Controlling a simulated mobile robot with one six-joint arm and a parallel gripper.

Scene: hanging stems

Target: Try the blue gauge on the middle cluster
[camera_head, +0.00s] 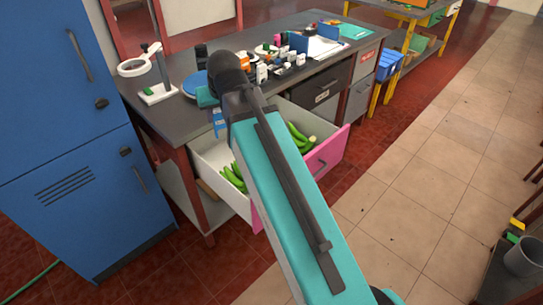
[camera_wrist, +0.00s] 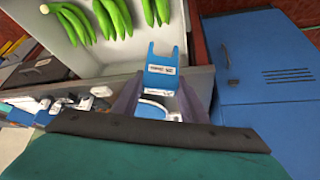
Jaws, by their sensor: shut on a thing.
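My gripper (camera_wrist: 160,95) is shut on the blue gauge (camera_wrist: 161,70), a flat piece with a two-pronged open end and a white label. The prongs point toward the open drawer (camera_wrist: 92,57). In the wrist view the drawer holds three green banana clusters: left (camera_wrist: 72,20), middle (camera_wrist: 112,18) and right (camera_wrist: 157,10). The gauge is apart from the middle cluster in the picture, below and right of it. In the head view a bit of the gauge (camera_head: 219,123) shows beside my arm, over the drawer; my arm hides part of the drawer and its clusters.
The drawer with a pink front (camera_head: 328,152) stands open under a cluttered grey workbench (camera_head: 170,112). A magnifier on a stand (camera_head: 157,92) is on the bench's left end. A blue cabinet (camera_head: 80,150) stands close at left. Tiled floor at right is largely clear.

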